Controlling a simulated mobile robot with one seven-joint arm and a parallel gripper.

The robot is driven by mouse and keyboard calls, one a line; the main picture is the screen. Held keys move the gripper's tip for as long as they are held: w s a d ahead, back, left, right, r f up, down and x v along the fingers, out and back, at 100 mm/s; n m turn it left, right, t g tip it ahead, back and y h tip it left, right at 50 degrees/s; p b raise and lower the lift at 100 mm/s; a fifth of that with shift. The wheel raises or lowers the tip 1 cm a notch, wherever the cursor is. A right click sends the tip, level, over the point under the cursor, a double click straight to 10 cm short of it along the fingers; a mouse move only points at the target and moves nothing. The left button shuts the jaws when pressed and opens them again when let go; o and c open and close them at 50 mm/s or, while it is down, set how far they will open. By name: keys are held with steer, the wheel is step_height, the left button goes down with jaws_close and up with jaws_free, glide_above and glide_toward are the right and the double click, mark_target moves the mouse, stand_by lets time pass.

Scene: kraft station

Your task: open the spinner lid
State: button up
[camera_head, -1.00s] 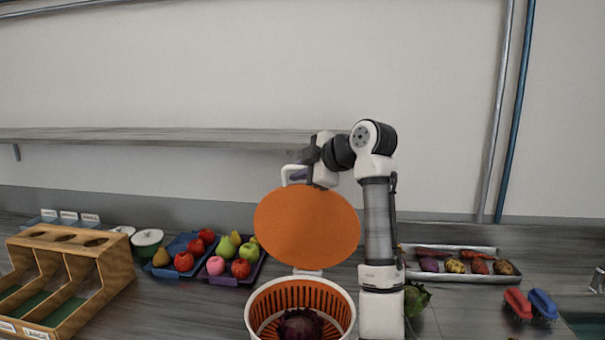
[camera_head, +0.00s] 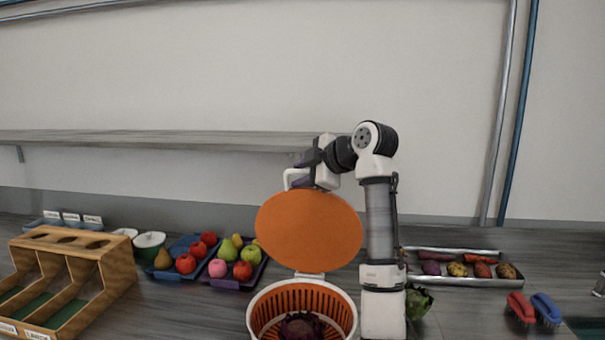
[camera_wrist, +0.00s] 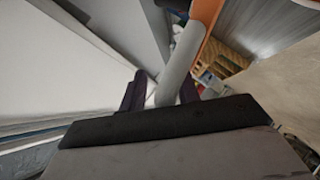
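The spinner lid (camera_head: 309,232) is a flat orange disc that stands raised, close to upright, at the rear of the spinner. Its white handle (camera_head: 290,178) sticks out at the lid's upper left. The spinner (camera_head: 258,309) is a white bowl with an orange slotted basket. A dark purple vegetable (camera_head: 302,326) lies in it. My gripper (camera_head: 302,168) is at the lid's top edge, beside the handle. In the wrist view my gripper's dark fingers (camera_wrist: 160,92) are spread, with the white handle (camera_wrist: 180,65) between them. A gap shows on the left finger's side; contact on the right is unclear.
Blue fruit trays (camera_head: 232,284) stand left of the spinner, with a wooden divided box (camera_head: 122,262) further left. A metal vegetable tray (camera_head: 440,279), an artichoke (camera_head: 418,300) and brushes (camera_head: 520,308) are to the right. A shelf (camera_head: 150,140) runs along the wall behind.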

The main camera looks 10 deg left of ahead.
steer(key=shift+f, duration=0.15)
steer(key=b+v, duration=0.4)
steer(key=v, duration=1)
steer(key=shift+a, duration=0.1)
